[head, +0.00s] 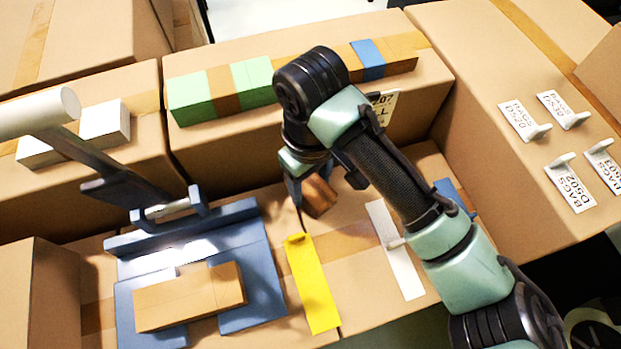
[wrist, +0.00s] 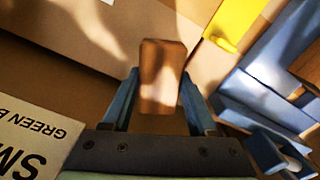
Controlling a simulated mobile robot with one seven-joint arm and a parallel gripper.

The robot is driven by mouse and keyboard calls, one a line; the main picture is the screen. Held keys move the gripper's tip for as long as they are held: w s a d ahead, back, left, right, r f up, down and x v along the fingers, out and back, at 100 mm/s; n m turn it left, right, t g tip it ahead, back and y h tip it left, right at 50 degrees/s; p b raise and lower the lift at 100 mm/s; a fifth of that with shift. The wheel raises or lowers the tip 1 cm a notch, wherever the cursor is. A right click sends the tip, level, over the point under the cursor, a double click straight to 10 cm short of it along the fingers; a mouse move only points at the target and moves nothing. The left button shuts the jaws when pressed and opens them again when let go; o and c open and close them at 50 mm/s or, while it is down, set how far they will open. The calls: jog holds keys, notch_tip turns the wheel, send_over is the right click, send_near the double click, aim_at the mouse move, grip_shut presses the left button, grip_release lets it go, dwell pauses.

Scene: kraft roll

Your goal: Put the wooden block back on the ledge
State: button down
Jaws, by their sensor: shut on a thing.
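My gripper (head: 322,190) is shut on a small brown wooden block (head: 319,197), held near the front face of the back carton. In the wrist view the block (wrist: 161,78) stands between the two blue-grey fingers of my gripper (wrist: 161,100). In the head view my arm and one finger hide part of the block. Which surface is the ledge is unclear. A long raised strip (head: 225,92) with green, brown, tan and blue sections runs along the back carton's top, behind my gripper, and my wrist covers its middle.
A blue fixture (head: 262,285) with a cardboard-coloured block (head: 190,297) stands front left. A yellow strip (head: 313,285) and a white strip (head: 395,250) lie on the front carton. Several labelled white brackets (head: 523,121) are on the right carton. A grey bar reaches in from the left.

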aim_at(311, 186)
jog(key=shift+f, duration=0.15)
jog(key=shift+c, duration=0.9)
grip_release()
notch_tip(311, 186, up, 12)
jog(key=b, duration=0.1)
jog(key=shift+r, duration=0.2)
jog(key=shift+s, duration=0.1)
